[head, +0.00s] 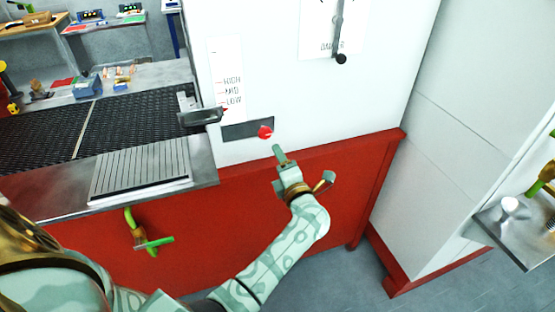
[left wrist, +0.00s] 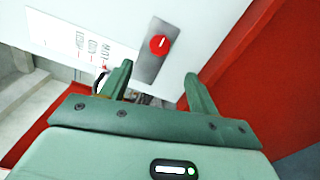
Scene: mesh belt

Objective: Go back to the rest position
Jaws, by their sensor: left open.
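My left gripper (head: 303,164) is open and empty, at the end of my pale green arm that reaches up from the bottom of the head view. It is in front of the machine's red lower panel, just below and right of a red knob (head: 265,132). In the left wrist view the open fingers of my left gripper (left wrist: 158,84) point at the white panel. The red knob (left wrist: 159,44) on its grey plate shows beyond and between the fingertips, apart from them. My right gripper is not in view.
A HIGH/MID/LOW scale (head: 230,92) and a dark lever handle (head: 200,116) are left of the knob. The mesh belt (head: 105,122) runs left. A green-handled valve (head: 150,243) sticks out below. A metal shelf (head: 520,238) stands right. Grey floor lies below.

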